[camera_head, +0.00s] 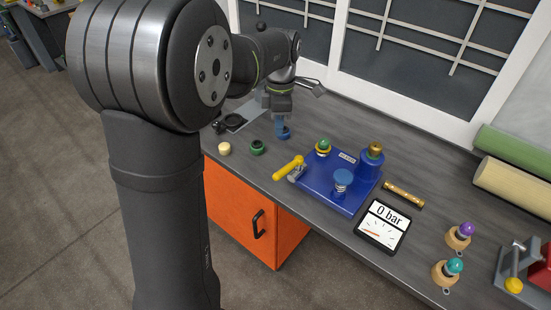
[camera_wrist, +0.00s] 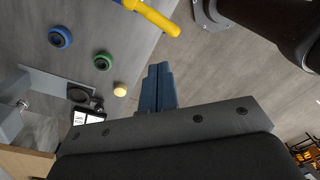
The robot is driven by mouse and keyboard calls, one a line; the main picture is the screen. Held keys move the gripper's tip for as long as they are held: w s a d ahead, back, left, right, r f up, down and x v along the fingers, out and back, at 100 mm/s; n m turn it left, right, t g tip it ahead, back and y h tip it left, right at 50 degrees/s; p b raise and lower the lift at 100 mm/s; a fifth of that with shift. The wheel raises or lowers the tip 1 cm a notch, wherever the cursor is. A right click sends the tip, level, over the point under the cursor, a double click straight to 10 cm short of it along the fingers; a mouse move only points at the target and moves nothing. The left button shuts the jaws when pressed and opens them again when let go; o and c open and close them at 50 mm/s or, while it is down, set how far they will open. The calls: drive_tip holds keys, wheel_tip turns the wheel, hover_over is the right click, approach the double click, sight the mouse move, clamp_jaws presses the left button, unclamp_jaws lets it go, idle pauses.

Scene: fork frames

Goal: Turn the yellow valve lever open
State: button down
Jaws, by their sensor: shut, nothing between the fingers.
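The yellow valve lever (camera_head: 287,168) sticks out at a slant from the left edge of the blue base (camera_head: 326,195), beside a small grey fitting (camera_head: 297,174). In the wrist view the lever (camera_wrist: 157,18) shows at the top edge, its far end cut off. My gripper (camera_head: 281,122) is behind and above the lever in the head view, pointing down and apart from it. In the wrist view its blue fingers (camera_wrist: 158,88) are shut together with nothing between them. The gauge tablet (camera_head: 382,225) reads 0 bar.
A cream cap (camera_head: 224,148) and a green ring (camera_head: 257,147) lie left of the lever; a blue ring (camera_wrist: 60,37) shows in the wrist view. A brass bar (camera_head: 403,194) lies to the right.

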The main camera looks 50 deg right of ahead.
sight(289, 168)
drive_tip(key=w+f+m+g, duration=0.3)
drive_tip(key=w+m, duration=0.4)
drive_tip(key=m, duration=0.2)
drive_tip(key=s+f, duration=0.6)
drive_tip(key=f, duration=0.4)
drive_tip(key=shift+a+f+m, duration=0.3)
drive_tip(key=shift+m, duration=0.1)
